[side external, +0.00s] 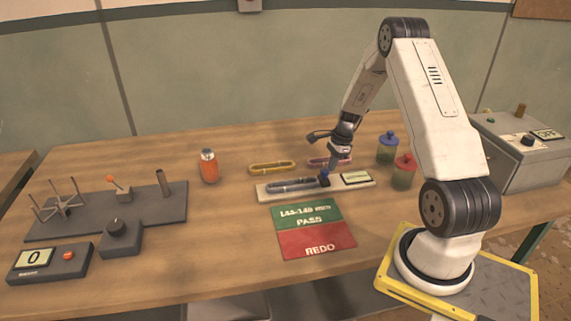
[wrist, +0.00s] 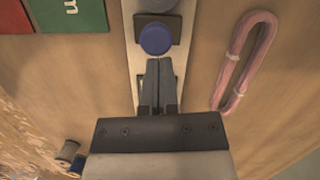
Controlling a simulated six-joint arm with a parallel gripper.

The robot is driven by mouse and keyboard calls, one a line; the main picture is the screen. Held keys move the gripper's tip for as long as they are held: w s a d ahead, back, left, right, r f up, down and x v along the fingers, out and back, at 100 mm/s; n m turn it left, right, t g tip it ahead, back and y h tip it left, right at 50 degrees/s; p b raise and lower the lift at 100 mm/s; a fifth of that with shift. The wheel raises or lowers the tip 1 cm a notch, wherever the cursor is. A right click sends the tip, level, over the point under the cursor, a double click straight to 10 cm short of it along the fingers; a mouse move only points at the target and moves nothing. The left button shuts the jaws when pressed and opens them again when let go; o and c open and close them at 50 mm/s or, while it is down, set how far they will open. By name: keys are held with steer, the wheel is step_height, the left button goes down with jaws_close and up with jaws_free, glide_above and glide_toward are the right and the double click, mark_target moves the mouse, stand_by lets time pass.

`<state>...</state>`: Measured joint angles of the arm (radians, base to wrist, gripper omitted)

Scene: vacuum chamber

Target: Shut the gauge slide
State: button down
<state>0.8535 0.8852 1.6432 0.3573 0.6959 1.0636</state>
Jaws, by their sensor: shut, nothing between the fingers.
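The gauge (side external: 264,194) is a pale bar on the table, with a small display (side external: 356,178) at its right end. Its slide carries a round blue knob (side external: 324,177), which also shows in the wrist view (wrist: 156,39). A dark grey loop (side external: 290,186) lies along the gauge to the left of the knob. My gripper (wrist: 159,64) is shut and empty, its tips pointing at the knob from close by. I cannot tell whether they touch it. In the side view my gripper (side external: 331,166) is low over the gauge, beside the knob.
A green and red PASS/REDO mat (side external: 315,238) lies in front. A yellow loop (side external: 272,167) and a pink loop (wrist: 243,62) lie behind the gauge. Blue-lidded (side external: 387,150) and red-lidded (side external: 403,174) jars stand right. An orange bottle (side external: 209,167) and a peg fixture (side external: 110,212) are left.

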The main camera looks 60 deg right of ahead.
steer(key=shift+w, duration=0.1)
steer(key=shift+s+d+r, duration=0.1)
steer(key=shift+s+d, duration=0.25)
steer(key=shift+d, duration=0.05)
steer(key=s+d, duration=0.2)
steer(key=shift+d+r, duration=0.35)
steer(key=shift+r, duration=0.05)
steer(key=v, duration=0.9)
steer(key=shift+r, duration=0.35)
steer(key=w+a+r+n+h, duration=0.1)
steer(key=w+a+n, duration=0.2)
steer(key=a+n, duration=0.5)
steer(key=w+a+r+n+h, duration=0.1)
steer(key=w+a+n, duration=0.15)
steer(key=a, duration=0.95)
steer(key=s+a+n, duration=0.4)
steer(key=a+n, duration=0.3)
steer(key=a, duration=0.2)
steer(key=s+a+n+t, duration=0.1)
steer(key=s+a+n, duration=0.3)
steer(key=a+n, duration=0.3)
steer(key=shift+a+r+n, duration=0.35)
steer(key=shift+a, duration=0.85)
